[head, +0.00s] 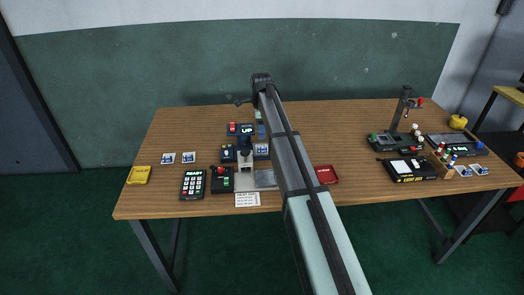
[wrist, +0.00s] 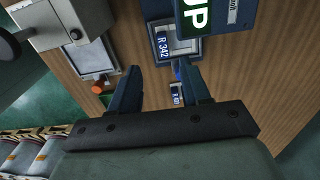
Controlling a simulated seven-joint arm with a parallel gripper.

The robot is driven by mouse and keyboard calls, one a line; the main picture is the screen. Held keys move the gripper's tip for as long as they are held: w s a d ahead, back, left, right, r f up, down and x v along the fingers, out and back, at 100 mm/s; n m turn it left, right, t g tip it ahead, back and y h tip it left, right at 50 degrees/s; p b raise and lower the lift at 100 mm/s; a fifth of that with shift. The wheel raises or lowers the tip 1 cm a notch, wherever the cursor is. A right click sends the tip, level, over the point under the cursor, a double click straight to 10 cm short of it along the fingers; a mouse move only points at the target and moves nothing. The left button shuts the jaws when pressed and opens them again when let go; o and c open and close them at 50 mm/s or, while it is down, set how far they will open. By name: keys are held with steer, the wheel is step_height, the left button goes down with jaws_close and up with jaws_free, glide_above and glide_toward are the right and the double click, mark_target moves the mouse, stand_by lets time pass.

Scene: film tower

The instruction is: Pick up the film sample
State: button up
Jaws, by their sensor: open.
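My gripper (wrist: 161,68) shows in the wrist view with its two dark fingers apart. Small blue pieces with white labels (wrist: 175,95) lie between and just beyond the fingers, close to the right finger, which partly hides them. I cannot tell whether any finger touches them. A blue label reading R 342 (wrist: 163,43) sits in a grey-framed holder just beyond the fingertips. I cannot tell for sure which of these is the film sample. In the head view my arm covers part of the table's middle, and I cannot make out the fingers there.
A grey box (wrist: 75,15) is at the upper left. In the head view, a red tray (head: 327,174) lies right of my arm, and a stand (head: 402,108) rises farther right. The table's back left is clear.

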mark_target(262, 148)
steer(key=f, duration=0.9)
steer(key=shift+w+d, duration=0.2)
steer(key=shift+r, duration=0.1)
jaws_close()
